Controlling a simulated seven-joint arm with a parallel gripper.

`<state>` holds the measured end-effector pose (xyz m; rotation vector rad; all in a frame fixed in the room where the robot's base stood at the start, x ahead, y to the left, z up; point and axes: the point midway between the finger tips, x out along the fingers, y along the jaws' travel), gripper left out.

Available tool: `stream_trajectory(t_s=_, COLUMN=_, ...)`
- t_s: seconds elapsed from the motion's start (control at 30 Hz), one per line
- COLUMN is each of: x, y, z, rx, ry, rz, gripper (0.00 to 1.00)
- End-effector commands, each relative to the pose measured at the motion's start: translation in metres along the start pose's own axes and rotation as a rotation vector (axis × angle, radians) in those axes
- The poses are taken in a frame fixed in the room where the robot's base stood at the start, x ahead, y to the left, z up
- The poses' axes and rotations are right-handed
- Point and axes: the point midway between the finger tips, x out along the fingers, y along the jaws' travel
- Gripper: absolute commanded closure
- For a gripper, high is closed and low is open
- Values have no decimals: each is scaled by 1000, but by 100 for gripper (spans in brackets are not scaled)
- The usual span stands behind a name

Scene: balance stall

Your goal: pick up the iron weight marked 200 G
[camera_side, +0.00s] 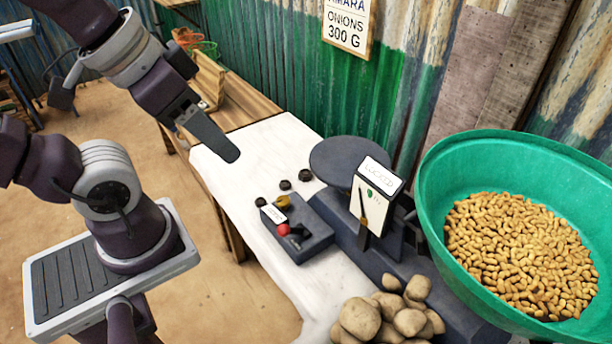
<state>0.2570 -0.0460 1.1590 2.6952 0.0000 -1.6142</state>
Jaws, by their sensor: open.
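Several small dark round weights stand on the white tabletop (225,172): one at the back (305,175), one in the middle (285,185) and one at the front (260,201). No 200 G marking is readable on any of them, so I cannot tell which is the named weight. My gripper (230,154) is open and empty, pointing down above the table to the left of the weights, apart from them. From this side its fingers overlap, hiding the gap.
Beside the weights is a dark block (318,238) carrying a brass piece, a red piece and a white label. Right of it stands a scale with a round dark plate (345,160), a dial (372,205) and a green basin (440,225) of nuts. Potatoes (360,318) lie in front.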

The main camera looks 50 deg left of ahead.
Motion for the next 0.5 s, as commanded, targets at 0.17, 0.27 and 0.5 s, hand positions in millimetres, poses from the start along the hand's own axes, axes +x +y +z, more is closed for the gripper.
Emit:
stream_trajectory(t_s=0.17, x=0, y=0, z=0, rx=0, ry=0, rz=0, gripper=38)
stream_trajectory(t_s=0.27, x=0, y=0, z=0, rx=0, ry=0, rz=0, gripper=38)
stream_trajectory(t_s=0.5, x=-48, y=0, z=-27, rx=0, ry=9, rz=0, gripper=38)
